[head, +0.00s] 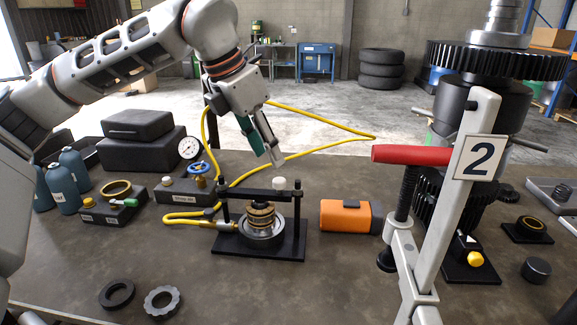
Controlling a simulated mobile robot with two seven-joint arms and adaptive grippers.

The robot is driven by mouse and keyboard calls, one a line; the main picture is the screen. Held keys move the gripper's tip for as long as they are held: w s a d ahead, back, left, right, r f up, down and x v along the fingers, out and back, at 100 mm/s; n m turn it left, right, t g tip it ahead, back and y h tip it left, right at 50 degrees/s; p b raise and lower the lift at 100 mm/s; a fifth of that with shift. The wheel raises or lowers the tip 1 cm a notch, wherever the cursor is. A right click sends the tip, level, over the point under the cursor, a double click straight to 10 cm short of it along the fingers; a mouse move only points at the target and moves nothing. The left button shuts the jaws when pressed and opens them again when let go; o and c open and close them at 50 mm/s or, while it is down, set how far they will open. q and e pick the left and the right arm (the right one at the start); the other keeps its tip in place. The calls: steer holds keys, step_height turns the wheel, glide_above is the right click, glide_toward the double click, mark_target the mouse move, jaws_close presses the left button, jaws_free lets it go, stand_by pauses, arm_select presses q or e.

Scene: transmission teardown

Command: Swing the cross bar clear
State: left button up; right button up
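A black cross bar (256,193) spans two black posts on a small black press fixture (287,247) at the middle of the bench. A pale knob (279,183) stands near its right end. Under the bar sits a round metal part (262,217) with brassy rings, in a dark ring seat. My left gripper (272,155) points down from the upper left. Its tips are a little above and behind the knob, apparently apart from the bar. The fingers overlap in this view, so their opening is unclear. My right gripper is out of view.
A yellow hose (190,217) loops left of and behind the fixture. A pressure gauge (190,148) and blue valve (200,168) stand left, an orange-and-black block (346,216) right. A pale post marked 2 (478,158) with a red handle (411,155) rises at the right. Front-centre bench is clear.

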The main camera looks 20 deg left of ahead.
mark_target(279, 179)
arm_select(q)
steer(key=x, duration=0.7)
steer(key=shift+s+d+f, duration=0.1)
steer(key=shift+s+f, duration=0.05)
steer(key=shift+f, duration=0.15)
jaws_close()
